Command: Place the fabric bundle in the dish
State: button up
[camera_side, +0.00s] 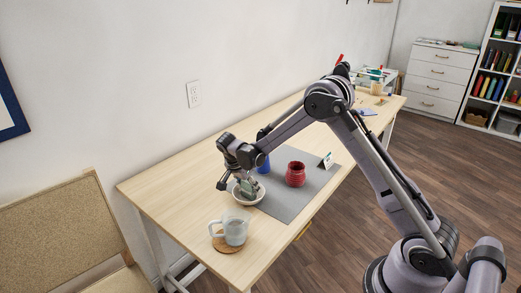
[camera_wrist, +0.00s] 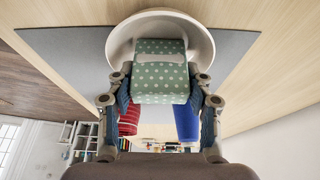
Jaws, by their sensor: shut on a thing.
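The fabric bundle (camera_wrist: 160,72), green with white dots and a pale band, is between the fingers of my gripper (camera_wrist: 160,88). My gripper is shut on it from both sides. The white dish (camera_wrist: 118,42) lies around and behind the bundle in the wrist view. In the side view my gripper (camera_side: 240,184) is low at the dish (camera_side: 247,201), and the bundle (camera_side: 249,187) shows within its rim outline. Whether the bundle touches the bottom of the dish cannot be told.
A pale mug (camera_side: 235,230) on a round coaster (camera_side: 221,245) stands close to the dish.

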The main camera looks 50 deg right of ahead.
jog(key=o, duration=0.8)
jog(key=shift+f, duration=0.1)
jog(key=shift+o, duration=0.2)
jog(key=s+a+r+n+t+y, duration=0.1)
jog(key=s+a+r+n, duration=0.15)
jog(key=r, duration=0.65)
jog(key=s+a+r+n+t, duration=0.1)
jog(key=s+a+r+n, duration=0.2)
jog(key=r, duration=0.5)
jog(key=s+a+r+n+t+y, duration=0.1)
jog(key=s+a+n+t, duration=0.1)
jog(key=s+n, duration=0.4)
jog(key=s+a+r+n+t+y, duration=0.1)
jog(key=s+a+n, duration=0.4)
jog(key=s, duration=0.6)
jog(key=shift+s+a+n+t+y, duration=0.25)
jog(key=shift+s+n+t+y, duration=0.15)
jog(key=shift+n+t+y, duration=0.55)
